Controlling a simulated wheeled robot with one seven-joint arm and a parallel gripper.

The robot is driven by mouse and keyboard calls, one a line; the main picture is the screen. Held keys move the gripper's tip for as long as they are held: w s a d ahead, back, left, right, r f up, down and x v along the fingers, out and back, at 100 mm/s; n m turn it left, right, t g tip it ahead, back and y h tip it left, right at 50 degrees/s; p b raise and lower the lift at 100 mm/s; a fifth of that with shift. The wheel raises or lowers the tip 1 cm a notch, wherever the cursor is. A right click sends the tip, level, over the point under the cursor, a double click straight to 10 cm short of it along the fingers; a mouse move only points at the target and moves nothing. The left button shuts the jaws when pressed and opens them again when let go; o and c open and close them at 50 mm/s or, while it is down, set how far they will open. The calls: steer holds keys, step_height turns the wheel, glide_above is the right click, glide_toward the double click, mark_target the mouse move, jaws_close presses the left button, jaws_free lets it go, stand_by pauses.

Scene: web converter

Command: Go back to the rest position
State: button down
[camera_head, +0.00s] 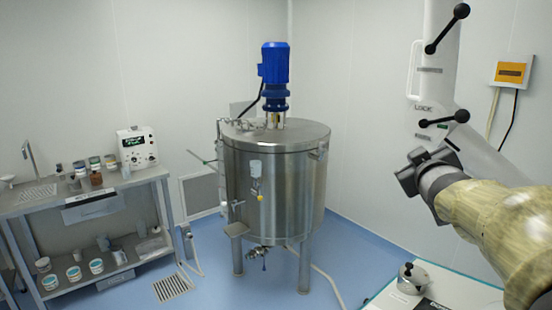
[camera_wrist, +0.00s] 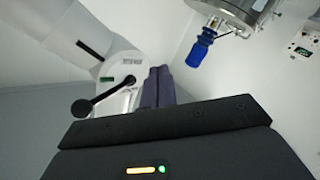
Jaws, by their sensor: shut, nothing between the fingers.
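My gripper (camera_head: 420,164) is raised at the right of the head view, in front of the white machine (camera_head: 474,150) with black-knobbed levers. In the wrist view its two dark fingers (camera_wrist: 160,72) are pressed together, with nothing between them. The fingertips are hard to make out in the head view. I cannot tell how close the gripper is to the machine or whether they touch.
A steel tank (camera_head: 276,185) with a blue motor (camera_head: 275,68) stands in the middle. A shelf bench (camera_head: 70,207) with jars and an instrument (camera_head: 137,146) is at left. A metal pot (camera_head: 412,278) sits on a white-topped surface (camera_head: 385,299) at lower right. Blue floor shows around the tank.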

steer(key=s+a+f+m+g+y, duration=0.1)
steer(key=s+a+f+g, duration=0.2)
steer(key=f, duration=0.7)
steer(key=s+a+f+m+g+y, duration=0.1)
steer(key=s+a+f+m+g, duration=0.2)
steer(key=f, duration=0.7)
steer(key=s+a+f+g, duration=0.4)
steer(key=s+f, duration=0.4)
steer(key=s+a+f+g+y, duration=0.1)
steer(key=s+a+f+g, duration=0.3)
steer(key=s+f, duration=0.3)
steer(key=shift+s+a+f+m+y, duration=0.3)
steer(key=shift+s+a+f, duration=0.15)
steer(key=shift+a, duration=0.25)
steer(key=shift+r, duration=0.1)
stand_by(1.8)
